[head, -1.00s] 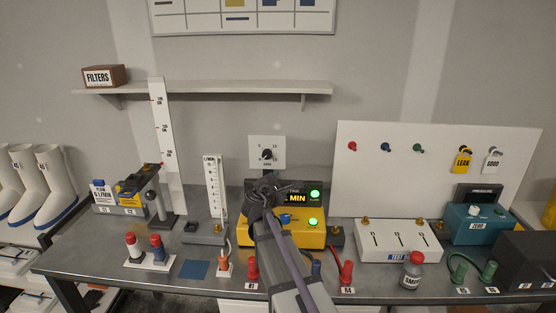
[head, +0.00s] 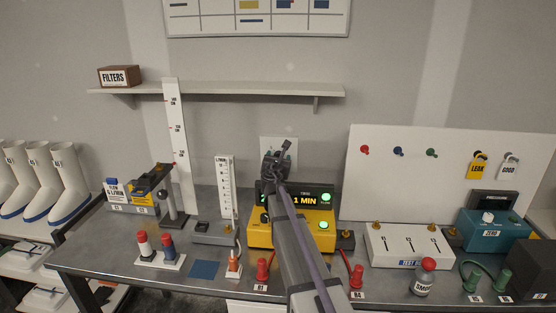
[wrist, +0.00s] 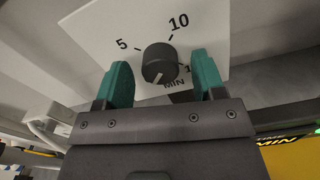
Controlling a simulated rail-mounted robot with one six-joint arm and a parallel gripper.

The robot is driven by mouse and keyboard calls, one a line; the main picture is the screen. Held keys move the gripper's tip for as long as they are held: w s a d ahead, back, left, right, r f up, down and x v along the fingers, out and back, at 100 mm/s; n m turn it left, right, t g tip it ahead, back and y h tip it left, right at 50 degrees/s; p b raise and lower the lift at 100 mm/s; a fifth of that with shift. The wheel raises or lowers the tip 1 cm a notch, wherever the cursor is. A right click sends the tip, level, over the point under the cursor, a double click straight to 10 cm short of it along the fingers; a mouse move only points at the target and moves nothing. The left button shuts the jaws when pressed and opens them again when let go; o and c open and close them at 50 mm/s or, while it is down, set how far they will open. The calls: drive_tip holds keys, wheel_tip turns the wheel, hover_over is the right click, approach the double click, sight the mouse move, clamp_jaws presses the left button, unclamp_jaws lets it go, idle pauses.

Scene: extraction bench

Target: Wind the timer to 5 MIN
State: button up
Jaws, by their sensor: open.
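The timer is a white wall plate with a round black knob (wrist: 160,64). In the wrist view its plate (wrist: 92,28) shows 5, 10 and MIN; another number is partly hidden by the right finger. The knob's pale pointer mark faces the bottom of the picture, slightly left, away from the 5. My gripper (wrist: 162,76) is open, with one green finger on each side of the knob and visible gaps between. How deep the fingers reach is unclear. In the head view my gripper (head: 278,150) covers most of the timer plate (head: 266,142).
A yellow box (head: 288,238) with a lit "1 MIN" display stands below the timer on the grey bench. A shelf (head: 240,91) runs above, to the left. A white board (head: 400,190) with hooks and tags stands to the right.

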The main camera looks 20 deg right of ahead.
drive_tip(key=shift+c, duration=0.3)
drive_tip(key=c, duration=0.9)
drive_tip(key=shift+o, duration=0.2)
drive_tip(key=shift+m, duration=9.5)
